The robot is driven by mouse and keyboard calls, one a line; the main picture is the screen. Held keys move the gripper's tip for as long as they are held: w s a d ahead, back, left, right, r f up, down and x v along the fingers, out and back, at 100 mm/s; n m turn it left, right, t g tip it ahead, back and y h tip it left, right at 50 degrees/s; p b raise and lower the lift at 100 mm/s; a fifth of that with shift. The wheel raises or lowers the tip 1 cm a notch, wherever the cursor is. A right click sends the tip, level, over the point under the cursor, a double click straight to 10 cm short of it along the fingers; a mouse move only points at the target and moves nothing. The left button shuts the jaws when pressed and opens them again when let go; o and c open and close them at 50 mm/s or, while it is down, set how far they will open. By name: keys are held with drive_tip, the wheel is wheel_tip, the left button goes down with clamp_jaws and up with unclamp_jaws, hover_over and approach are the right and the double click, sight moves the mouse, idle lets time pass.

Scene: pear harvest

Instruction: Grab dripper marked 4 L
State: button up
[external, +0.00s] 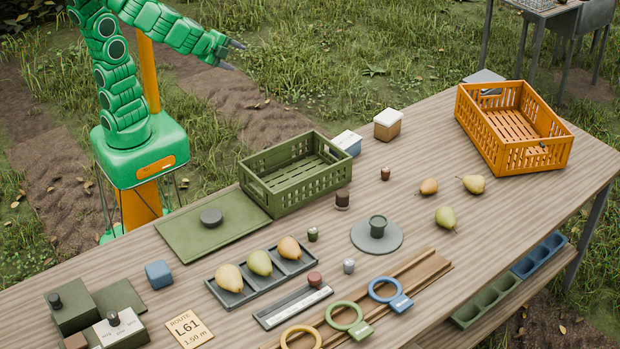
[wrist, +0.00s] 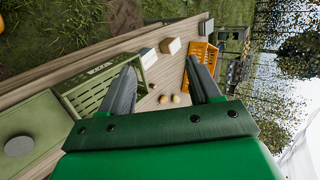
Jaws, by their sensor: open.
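Several small capped pieces that could be drippers stand on the table: a dark brown one (external: 342,199), a smaller brown one (external: 385,174), a green one (external: 312,234), a grey one (external: 348,266) and a reddish one (external: 314,279). I cannot read a 4 L mark on any of them. My gripper (external: 238,57) is open and empty, raised beyond the table's far edge, well apart from these pieces. In the wrist view my gripper's two fingers (wrist: 160,66) are spread, with the table behind them.
A green crate (external: 281,195) and an orange crate (external: 555,151) stand on the table. A tray (external: 228,296) holds three pears. Rings (external: 343,333) lie near the front.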

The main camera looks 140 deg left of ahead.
drive_tip(key=w+a+r+m+t+y, duration=0.4)
drive_tip(key=w+r, duration=0.3)
drive_tip(key=w, duration=0.4)
drive_tip(key=w+a+r+m+t+y, duration=0.1)
drive_tip(key=w+a+r+m+y, duration=0.3)
drive_tip(key=w+a+r, duration=0.45)
drive_tip(key=m+t+h, duration=0.9)
drive_tip(key=m+h, duration=0.5)
drive_tip(key=m, duration=1.1)
hover_over(347, 260)
drive_tip(key=s+d, duration=0.1)
drive_tip(key=s, duration=0.4)
wheel_tip(347, 260, down, 44)
drive_tip(key=f, duration=0.8)
drive_tip(key=shift+w+d+f, duration=0.1)
drive_tip(key=shift+w+d, duration=0.2)
drive_tip(key=shift+x, duration=1.15)
